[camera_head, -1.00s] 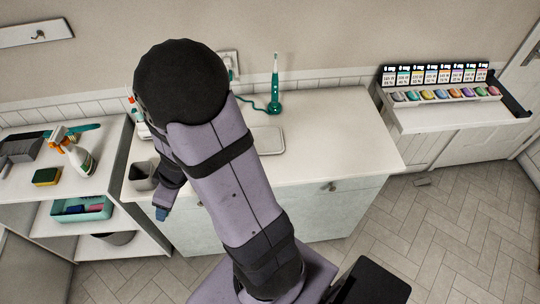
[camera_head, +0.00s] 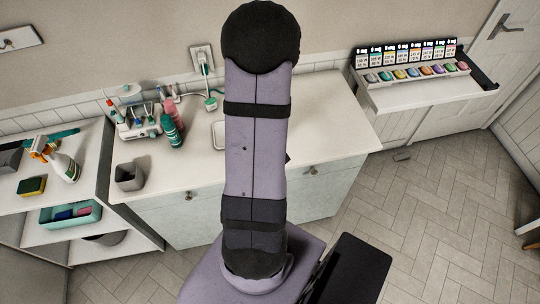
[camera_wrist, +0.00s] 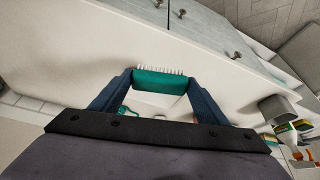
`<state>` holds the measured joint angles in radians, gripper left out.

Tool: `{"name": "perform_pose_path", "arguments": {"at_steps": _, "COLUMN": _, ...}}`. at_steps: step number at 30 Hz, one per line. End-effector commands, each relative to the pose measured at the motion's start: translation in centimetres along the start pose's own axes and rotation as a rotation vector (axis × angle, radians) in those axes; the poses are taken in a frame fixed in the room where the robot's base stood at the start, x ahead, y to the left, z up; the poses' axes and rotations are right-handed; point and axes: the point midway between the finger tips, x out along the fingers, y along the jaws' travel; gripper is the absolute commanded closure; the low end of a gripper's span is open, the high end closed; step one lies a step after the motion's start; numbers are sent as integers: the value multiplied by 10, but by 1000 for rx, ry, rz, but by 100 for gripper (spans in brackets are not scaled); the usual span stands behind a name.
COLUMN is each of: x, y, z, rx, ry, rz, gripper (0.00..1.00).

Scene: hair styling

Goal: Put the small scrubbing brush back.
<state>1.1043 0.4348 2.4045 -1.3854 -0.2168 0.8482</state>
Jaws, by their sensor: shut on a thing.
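The small scrubbing brush (camera_wrist: 160,81) has a green body and a row of white bristles. In the wrist view it sits crosswise between the two dark blue fingers of my gripper (camera_wrist: 160,84). My gripper is shut on it, with the bristles pointing to the top of the picture. The brush is over the white counter (camera_wrist: 70,60). A pale shape lies behind it, partly hidden. In the head view my own arm hides the gripper and the brush.
The counter (camera_head: 320,120) holds a grey cup (camera_head: 129,177), an organizer with bottles (camera_head: 139,129) and a white tray (camera_head: 217,135), partly hidden by my arm. The left shelf has a spray bottle (camera_head: 65,166), a sponge (camera_head: 31,186) and a teal bin (camera_head: 72,216). The counter's right part is clear.

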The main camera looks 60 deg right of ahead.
Motion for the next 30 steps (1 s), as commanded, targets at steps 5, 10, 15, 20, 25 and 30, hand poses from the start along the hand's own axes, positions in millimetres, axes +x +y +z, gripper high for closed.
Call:
{"name": "perform_pose_path", "arguments": {"at_steps": 5, "x": 0, "y": 37, "z": -4, "rx": 128, "ry": 2, "rz": 56, "gripper": 53}}
{"name": "perform_pose_path", "arguments": {"at_steps": 10, "x": -1, "y": 45, "z": -11, "rx": 166, "ry": 2, "rz": 72, "gripper": 53}}
{"name": "perform_pose_path", "arguments": {"at_steps": 15, "x": -2, "y": 53, "z": -16, "rx": 199, "ry": 3, "rz": 85, "gripper": 53}}
{"name": "perform_pose_path", "arguments": {"at_steps": 20, "x": -2, "y": 60, "z": -14, "rx": 234, "ry": 2, "rz": 100, "gripper": 53}}
{"name": "perform_pose_path", "arguments": {"at_steps": 25, "x": 0, "y": 59, "z": -14, "rx": 233, "ry": 3, "rz": 99, "gripper": 53}}
{"name": "perform_pose_path", "arguments": {"at_steps": 30, "x": 11, "y": 59, "z": -9, "rx": 232, "ry": 3, "rz": 99, "gripper": 53}}
